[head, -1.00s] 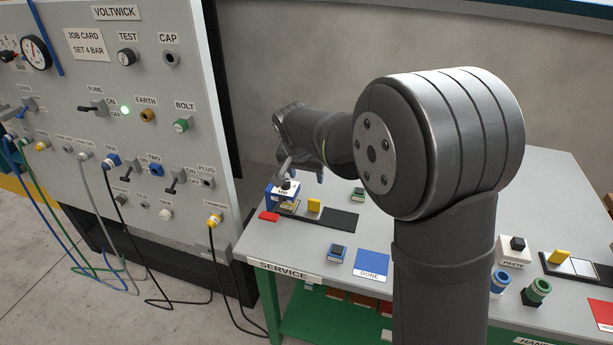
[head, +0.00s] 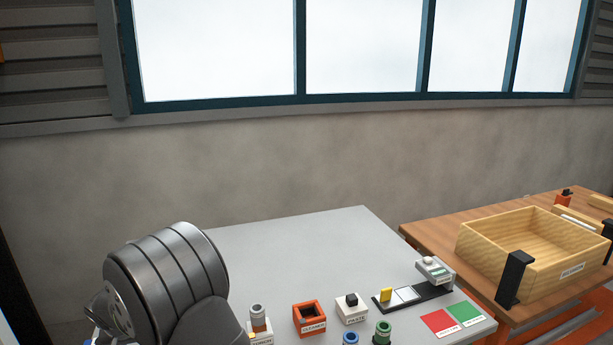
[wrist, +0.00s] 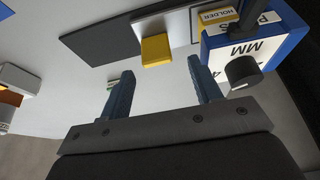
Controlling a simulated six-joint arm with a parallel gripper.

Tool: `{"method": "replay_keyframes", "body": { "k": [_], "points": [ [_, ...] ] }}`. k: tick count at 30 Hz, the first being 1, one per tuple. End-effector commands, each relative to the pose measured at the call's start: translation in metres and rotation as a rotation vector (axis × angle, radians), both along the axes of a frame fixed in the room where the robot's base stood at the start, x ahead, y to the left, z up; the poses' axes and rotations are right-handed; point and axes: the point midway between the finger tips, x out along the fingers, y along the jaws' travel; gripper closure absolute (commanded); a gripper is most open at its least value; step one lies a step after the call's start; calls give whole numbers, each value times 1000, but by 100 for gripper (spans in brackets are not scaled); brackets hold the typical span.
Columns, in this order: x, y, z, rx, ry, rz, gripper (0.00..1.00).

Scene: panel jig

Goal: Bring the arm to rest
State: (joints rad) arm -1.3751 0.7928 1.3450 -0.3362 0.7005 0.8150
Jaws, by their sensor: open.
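My gripper (wrist: 160,66) shows in the wrist view with its two blue-grey fingers apart and nothing between them. It is above the light grey bench top (wrist: 165,95). A blue and white meter marked MM (wrist: 250,50), with a black knob, stands beyond the right finger, apart from it. A yellow block (wrist: 156,50) lies past the fingertips, beside a dark pad (wrist: 100,45). In the head view only a thick grey joint of my arm (head: 165,275) shows at the lower left. My gripper is outside that view.
In the head view the grey bench (head: 290,240) carries an orange open box (head: 309,319), a white block with a black knob (head: 351,308), and red (head: 440,323) and green (head: 466,314) pads. A wooden crate (head: 480,250) stands on a brown table at right. The bench's back is clear.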

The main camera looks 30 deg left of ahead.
Motion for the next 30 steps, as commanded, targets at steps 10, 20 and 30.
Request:
{"method": "replay_keyframes", "body": {
  "k": [10,20,30],
  "points": [
    [12,12,-42,-1,0,0,42],
    [14,14,-47,0,0,0,42],
    [13,14,-46,3,1,1,0]
  ]
}}
